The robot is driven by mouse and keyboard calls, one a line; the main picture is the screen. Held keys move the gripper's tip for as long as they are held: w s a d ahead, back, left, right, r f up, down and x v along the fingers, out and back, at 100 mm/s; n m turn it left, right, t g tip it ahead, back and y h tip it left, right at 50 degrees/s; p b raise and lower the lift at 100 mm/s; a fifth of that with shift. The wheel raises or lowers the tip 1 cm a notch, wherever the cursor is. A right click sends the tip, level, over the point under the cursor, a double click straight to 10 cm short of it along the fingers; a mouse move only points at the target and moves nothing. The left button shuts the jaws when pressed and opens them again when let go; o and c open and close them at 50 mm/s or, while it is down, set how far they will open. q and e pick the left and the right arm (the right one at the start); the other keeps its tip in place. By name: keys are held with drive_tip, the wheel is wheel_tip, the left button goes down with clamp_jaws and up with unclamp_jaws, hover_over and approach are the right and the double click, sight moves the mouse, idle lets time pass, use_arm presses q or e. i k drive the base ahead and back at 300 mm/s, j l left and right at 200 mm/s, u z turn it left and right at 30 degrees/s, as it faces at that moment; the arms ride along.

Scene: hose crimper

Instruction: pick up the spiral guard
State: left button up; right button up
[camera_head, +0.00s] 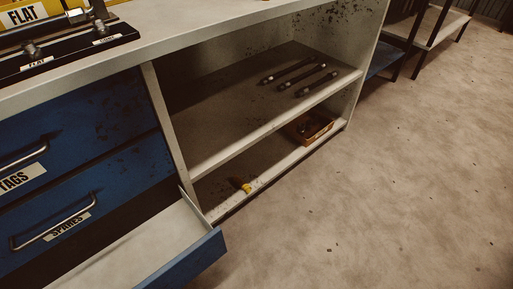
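I cannot tell for sure which thing is the spiral guard. A small yellow piece with a dark end (246,187) lies on the bottom shelf near its front edge, by the open drawer. Three dark rods or hose pieces (302,79) lie side by side on the middle shelf. Neither of my grippers is in view.
A pale open drawer (150,245) with a blue front juts out at the lower left; its visible inside is empty. Blue drawers labelled TAGS and SPARES (68,222) are beside it. A brown box (308,126) with small parts sits on the bottom shelf. The floor at right is clear.

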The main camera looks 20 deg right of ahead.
sight(239, 182)
drive_tip(key=z, duration=0.45)
drive_tip(key=u, duration=0.85)
drive_tip(key=i+l+u, duration=0.1)
drive_tip(key=l+u, duration=1.1)
drive_tip(key=i+j, duration=0.05)
drive_tip(key=j, duration=0.05)
